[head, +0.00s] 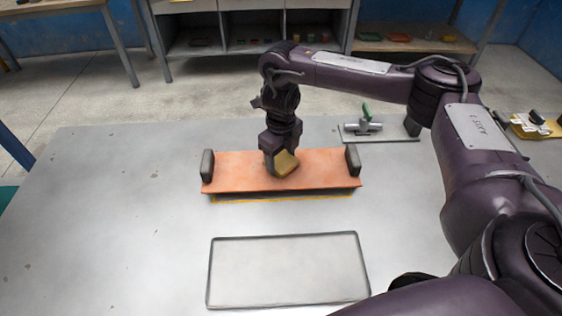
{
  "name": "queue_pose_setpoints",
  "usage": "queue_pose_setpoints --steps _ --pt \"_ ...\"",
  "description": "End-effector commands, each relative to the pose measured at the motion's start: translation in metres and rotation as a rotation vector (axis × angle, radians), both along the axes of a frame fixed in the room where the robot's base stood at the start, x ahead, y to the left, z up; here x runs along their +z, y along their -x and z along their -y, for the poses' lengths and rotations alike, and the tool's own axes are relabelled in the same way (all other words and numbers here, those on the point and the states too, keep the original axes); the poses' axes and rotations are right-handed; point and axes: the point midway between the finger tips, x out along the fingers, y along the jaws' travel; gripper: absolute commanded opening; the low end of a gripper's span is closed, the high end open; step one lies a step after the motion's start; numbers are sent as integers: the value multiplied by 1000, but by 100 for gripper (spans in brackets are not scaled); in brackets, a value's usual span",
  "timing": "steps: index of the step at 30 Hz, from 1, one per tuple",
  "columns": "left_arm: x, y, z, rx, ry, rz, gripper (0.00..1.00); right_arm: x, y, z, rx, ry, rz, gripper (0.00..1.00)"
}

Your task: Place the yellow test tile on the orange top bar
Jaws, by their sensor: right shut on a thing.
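The orange top bar (235,172) lies across the middle of the grey table, with a dark upright block at each end. The yellow test tile (286,163) is tilted at the tips of my right gripper (273,163), over the middle of the bar. My right gripper points down and is shut on the tile. I cannot tell whether the tile's lower edge touches the bar. My left gripper is not in view.
A dark-rimmed rectangular frame (211,270) lies on the table in front of the bar. Another clamp fixture (532,125) is at the far right. The table's left side is clear.

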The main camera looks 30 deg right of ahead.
Motion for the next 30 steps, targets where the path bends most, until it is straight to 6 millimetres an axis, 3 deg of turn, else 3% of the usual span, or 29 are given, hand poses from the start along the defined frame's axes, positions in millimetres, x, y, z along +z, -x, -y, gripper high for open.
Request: queue_pose_setpoints --steps 3,14,15,19,30 --pt "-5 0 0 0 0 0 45 -13 0 0 -2 -1 0 39" --pt "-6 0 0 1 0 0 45 -15 0 0 -1 0 1 39" --pt "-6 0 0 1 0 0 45 -15 0 0 -1 0 1 66" --pt "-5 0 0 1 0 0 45 -15 0 0 -1 0 1 83" --pt "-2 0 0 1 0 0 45 -9 -1 0 -1 -1 2 85"
